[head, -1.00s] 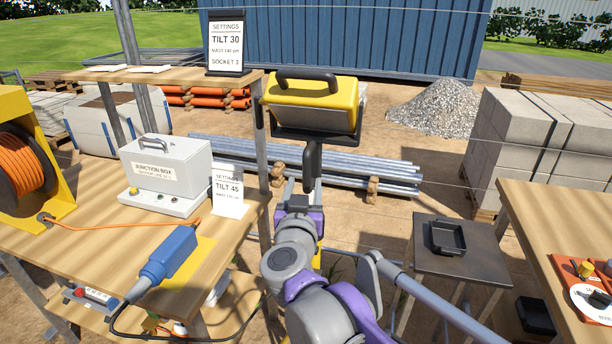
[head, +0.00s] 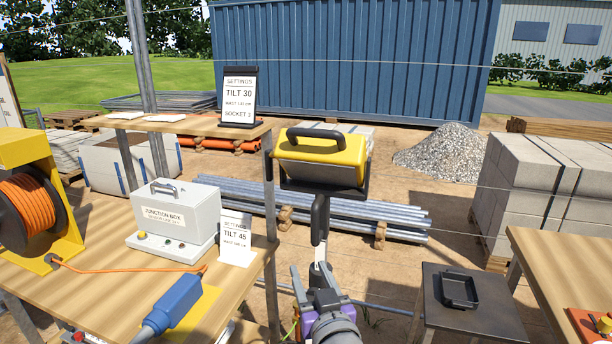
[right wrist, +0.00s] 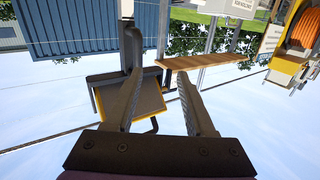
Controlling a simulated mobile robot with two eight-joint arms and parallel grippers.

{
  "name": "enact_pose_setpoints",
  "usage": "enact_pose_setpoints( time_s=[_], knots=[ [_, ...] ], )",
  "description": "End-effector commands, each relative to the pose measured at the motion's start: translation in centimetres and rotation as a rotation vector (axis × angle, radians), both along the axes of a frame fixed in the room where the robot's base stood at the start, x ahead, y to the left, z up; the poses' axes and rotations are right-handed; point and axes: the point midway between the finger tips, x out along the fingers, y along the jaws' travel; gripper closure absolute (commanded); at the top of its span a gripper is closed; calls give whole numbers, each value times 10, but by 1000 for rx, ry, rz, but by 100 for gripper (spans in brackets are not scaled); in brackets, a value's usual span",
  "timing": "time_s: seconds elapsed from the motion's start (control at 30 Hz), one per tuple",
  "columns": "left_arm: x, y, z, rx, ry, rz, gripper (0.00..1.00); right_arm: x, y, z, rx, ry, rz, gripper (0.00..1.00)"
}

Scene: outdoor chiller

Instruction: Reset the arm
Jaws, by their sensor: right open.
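My right gripper (head: 316,274) is below the yellow floodlight (head: 322,148) in the head view, with its fingers spread and nothing between them. The floodlight has a black handle on top and a black bracket and grip (head: 320,220) below. The fingertips appear apart from this grip; the exact gap is hard to judge. In the right wrist view, which is upside down, the open fingers (right wrist: 158,56) stand in front of the floodlight (right wrist: 150,102). My left gripper is in neither view.
A wooden bench (head: 100,262) on the left carries a junction box (head: 178,215), a settings card (head: 236,238), an orange cable reel (head: 30,210) and a blue connector (head: 175,303). A small dark table (head: 480,318) with a black tray (head: 459,288) stands right, beside another wooden table (head: 575,262).

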Motion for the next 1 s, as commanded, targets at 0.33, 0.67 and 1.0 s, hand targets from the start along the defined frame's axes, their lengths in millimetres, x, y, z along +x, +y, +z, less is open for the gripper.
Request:
enact_pose_setpoints(
  time_s=[0.33,0.67,1.0],
  knots=[
    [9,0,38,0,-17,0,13,-134,-94,-167,-120,694,49,45],
    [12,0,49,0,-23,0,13,-217,-165,-231,-144,1040,-194,45],
    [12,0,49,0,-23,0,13,-220,-167,-233,-144,1052,-204,45]
  ],
)
